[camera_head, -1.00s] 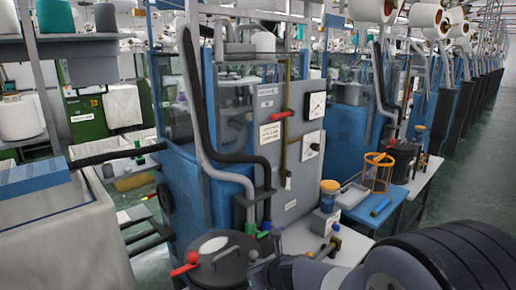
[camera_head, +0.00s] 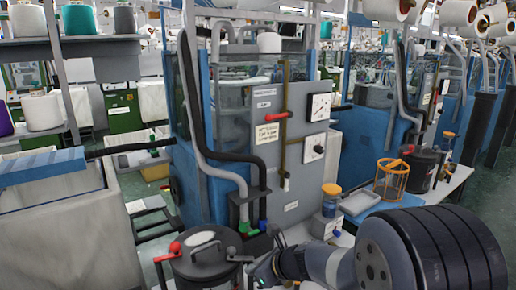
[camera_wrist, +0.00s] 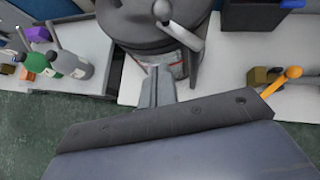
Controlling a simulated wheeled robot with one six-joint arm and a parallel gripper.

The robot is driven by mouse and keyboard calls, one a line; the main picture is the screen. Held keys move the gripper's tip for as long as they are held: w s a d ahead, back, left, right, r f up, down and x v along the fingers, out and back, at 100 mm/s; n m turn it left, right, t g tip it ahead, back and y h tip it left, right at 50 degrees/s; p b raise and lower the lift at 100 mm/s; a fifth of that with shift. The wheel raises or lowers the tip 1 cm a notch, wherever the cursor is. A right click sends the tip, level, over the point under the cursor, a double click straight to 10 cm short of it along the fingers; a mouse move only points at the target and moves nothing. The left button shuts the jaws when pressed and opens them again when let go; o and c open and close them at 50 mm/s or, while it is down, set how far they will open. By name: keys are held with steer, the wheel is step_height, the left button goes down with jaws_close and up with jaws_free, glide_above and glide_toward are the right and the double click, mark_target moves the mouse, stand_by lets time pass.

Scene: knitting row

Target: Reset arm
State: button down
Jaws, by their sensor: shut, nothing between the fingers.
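My gripper (camera_wrist: 158,86) is shut and empty in the wrist view, its narrow grey fingers together in front of a dark round pot (camera_wrist: 150,22). I cannot tell whether the fingers touch the pot. In the head view my arm reaches in from the lower right, and my gripper (camera_head: 264,270) is small and partly hidden beside the dark lidded pot (camera_head: 203,252) with a red-knobbed handle.
A blue machine cabinet (camera_head: 232,110) with hoses stands behind the pot. An orange wire basket (camera_head: 391,180), a jar with an orange lid (camera_head: 331,190) and a tray (camera_head: 360,203) stand right. The wrist view shows bottles (camera_wrist: 70,65) left and an orange-handled tool (camera_wrist: 282,80) right.

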steer(key=shift+w+d+n+g+y, duration=0.2)
steer(key=shift+d+n+g+y, duration=0.4)
steer(key=shift+n, duration=0.4)
steer(key=shift+d, duration=0.1)
steer(key=shift+s+g+p, duration=0.15)
steer(key=shift+g+p, duration=0.15)
